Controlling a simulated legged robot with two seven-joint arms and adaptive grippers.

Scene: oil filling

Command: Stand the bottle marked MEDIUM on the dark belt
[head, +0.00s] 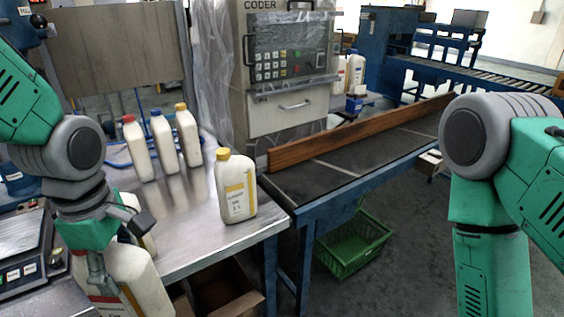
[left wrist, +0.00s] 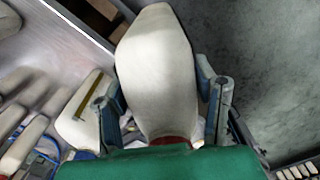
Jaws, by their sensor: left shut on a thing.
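My left gripper (head: 98,265) is shut on a large cream bottle (head: 140,280) with a red-striped label, at the lower left. The left wrist view shows this held bottle (left wrist: 158,70) between the fingers, its red neck end near the palm. Its label is cut off and I cannot read a size word. A yellow-capped cream bottle (head: 236,188) with a yellow label stands upright at the table's right end; its small print is unclear. The dark belt (head: 345,163) lies right of the table, with no bottle on it. My right gripper is outside the view.
Bottles with red (head: 138,150), blue (head: 164,142) and yellow (head: 188,135) caps stand at the back of the metal table (head: 190,225). A wooden rail (head: 350,135) edges the belt's far side. A green crate (head: 352,245) sits below; a scale (head: 22,240) is at left.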

